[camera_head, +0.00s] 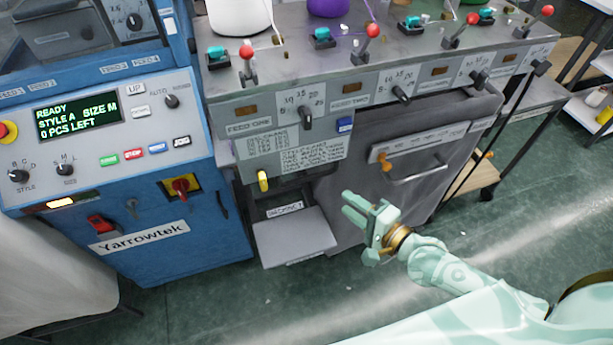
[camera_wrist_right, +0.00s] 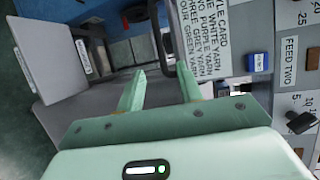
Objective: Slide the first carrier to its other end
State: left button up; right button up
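No part is marked as the first carrier, so I cannot tell for certain which part it is. Above the FEED ONE label (camera_head: 249,127), at the left of the top ledge, are a teal block (camera_head: 216,53) and a lever with a red ball (camera_head: 246,51). My right gripper (camera_head: 352,205) is open and empty, in front of the grey machine and well below that ledge. In the right wrist view its two fingers (camera_wrist_right: 158,82) stand apart with nothing between them. My left gripper is not in view.
The blue control cabinet (camera_head: 140,250) stands at the left; its display reads READY, STYLE A, SIZE M, 0 PCS LEFT. A grey tray (camera_head: 292,238) juts out below the style card (camera_head: 310,150). A door handle (camera_head: 418,168) sticks out behind my gripper.

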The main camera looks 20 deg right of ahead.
aim_at(313, 178)
jog(key=b+x, duration=0.3)
jog(key=x, duration=1.3)
jog(key=shift+f, duration=0.2)
jog(key=shift+c, duration=0.4)
grip_shut()
